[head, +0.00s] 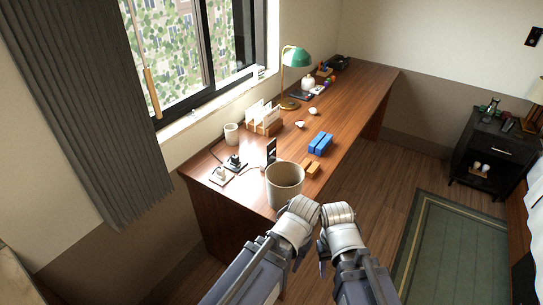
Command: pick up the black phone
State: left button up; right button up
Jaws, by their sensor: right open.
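A thin black upright thing (271,150), which looks like a phone on a stand, is on the near part of the wooden desk (345,112), just behind a beige bin (285,187). A dark desk telephone (340,62) sits at the far end of the desk. I cannot tell for certain which is the black phone. My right gripper (338,228) is in front of the desk's near end, apart from both, open and empty. My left gripper (296,222) is close beside it on the left; its fingers are mostly hidden, so its opening cannot be told.
Near the bin are a blue block-like object (320,143), a small orange-brown object (312,167) and black and white plugs with cables (235,162). A letter rack (264,120), mug (231,133) and green lamp (295,57) stand along the window side. A black nightstand (486,150) is right.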

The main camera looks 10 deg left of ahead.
aim_at(272, 147)
jog(key=i+l, duration=0.45)
jog(key=i, duration=0.15)
jog(key=i+l+u, duration=0.1)
jog(key=i+l, duration=0.3)
jog(key=i, duration=0.2)
